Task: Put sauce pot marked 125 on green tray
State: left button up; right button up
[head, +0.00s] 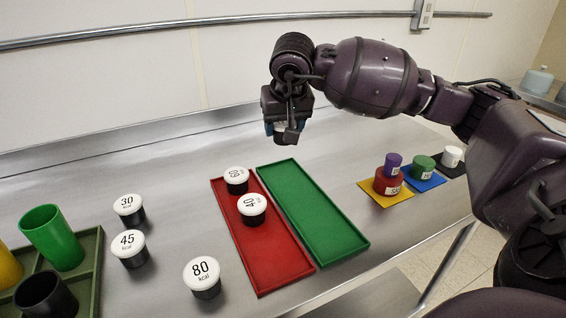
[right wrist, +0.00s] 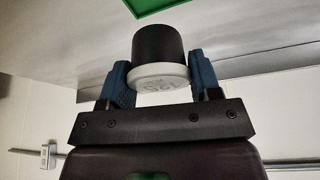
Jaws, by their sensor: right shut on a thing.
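My right gripper (head: 286,130) hangs above the steel counter, just behind the far end of the green tray. In the right wrist view my right gripper (right wrist: 160,84) is shut on a black sauce pot (right wrist: 157,48) with a white lid. The marking on its lid is upside down and seems to read 125. The pot is held clear of the counter. The green tray (head: 310,212) is empty, and a corner of it shows in the right wrist view (right wrist: 150,6). My left gripper is not in view.
The red tray (head: 266,258) beside the green one holds pots marked 60 (head: 236,180) and 40 (head: 252,209). Pots marked 30 (head: 129,208), 45 (head: 130,248) and 80 (head: 203,277) stand left. A cup rack (head: 92,262) is far left. Coloured mats (head: 372,198) with weights lie right.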

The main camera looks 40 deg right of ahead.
notch_tip(320, 180, down, 5)
jog(key=shift+f, duration=0.2)
jog(key=shift+f+b, duration=0.5)
jog(key=shift+f, duration=1.55)
jog(key=shift+f, duration=0.15)
jog(key=o, duration=0.9)
